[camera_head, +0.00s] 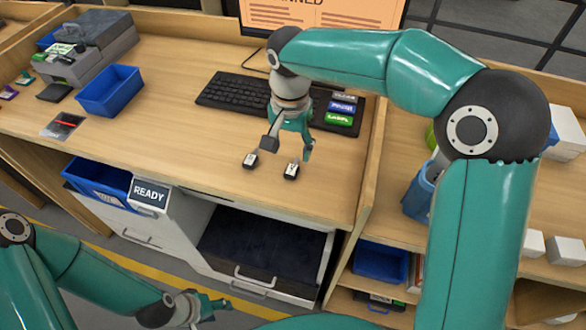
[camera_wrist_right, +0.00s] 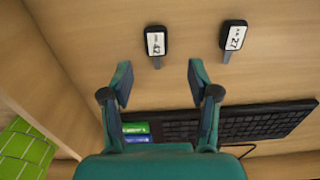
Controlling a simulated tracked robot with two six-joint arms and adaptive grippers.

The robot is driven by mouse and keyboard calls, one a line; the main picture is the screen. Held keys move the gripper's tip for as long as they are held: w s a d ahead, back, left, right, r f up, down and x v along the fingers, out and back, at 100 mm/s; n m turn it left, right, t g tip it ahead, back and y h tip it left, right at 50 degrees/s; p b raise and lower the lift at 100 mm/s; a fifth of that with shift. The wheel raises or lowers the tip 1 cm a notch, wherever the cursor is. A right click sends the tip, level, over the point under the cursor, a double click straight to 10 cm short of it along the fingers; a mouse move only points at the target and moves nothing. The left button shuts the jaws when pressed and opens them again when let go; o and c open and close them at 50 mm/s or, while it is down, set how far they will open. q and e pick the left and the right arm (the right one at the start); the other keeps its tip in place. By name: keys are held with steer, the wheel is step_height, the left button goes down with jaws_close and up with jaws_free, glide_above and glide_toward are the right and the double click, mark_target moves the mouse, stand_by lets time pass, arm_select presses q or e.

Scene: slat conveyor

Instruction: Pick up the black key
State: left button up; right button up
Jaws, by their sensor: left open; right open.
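Two black keys with white tags lie apart on the wooden desk. One (camera_head: 250,160) is on the left in the head view; it reads "27" in the right wrist view (camera_wrist_right: 233,37). The other (camera_head: 291,171) reads "42" in the wrist view (camera_wrist_right: 155,42). My right gripper (camera_head: 289,145) points down above the desk, close to both keys. In the wrist view its fingers (camera_wrist_right: 160,82) are apart and empty, with key 42 roughly ahead of the gap and key 27 to the right. My left gripper (camera_head: 212,304) is open and empty, low in front of the desk.
A black keyboard (camera_head: 235,91) and green, blue and black labelled blocks (camera_head: 340,109) lie behind the keys. A blue bin (camera_head: 110,91) stands at left, near a grey machine (camera_head: 80,50). An open drawer (camera_head: 262,248) and READY sign (camera_head: 149,195) are below. Desk left of the keys is clear.

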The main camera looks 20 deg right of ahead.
mark_target(293, 168)
steer(key=shift+s+d+f+p, duration=0.1)
steer(key=shift+f+p, duration=0.1)
steer(key=shift+f, duration=0.75)
steer(key=shift+s+a+f+p, duration=0.1)
steer(key=shift+f+p, duration=0.1)
steer(key=shift+f, duration=0.7)
steer(key=shift+s+d+f+p, duration=0.1)
steer(key=shift+f+p, duration=0.1)
steer(key=shift+f, duration=0.75)
steer(key=c, duration=1)
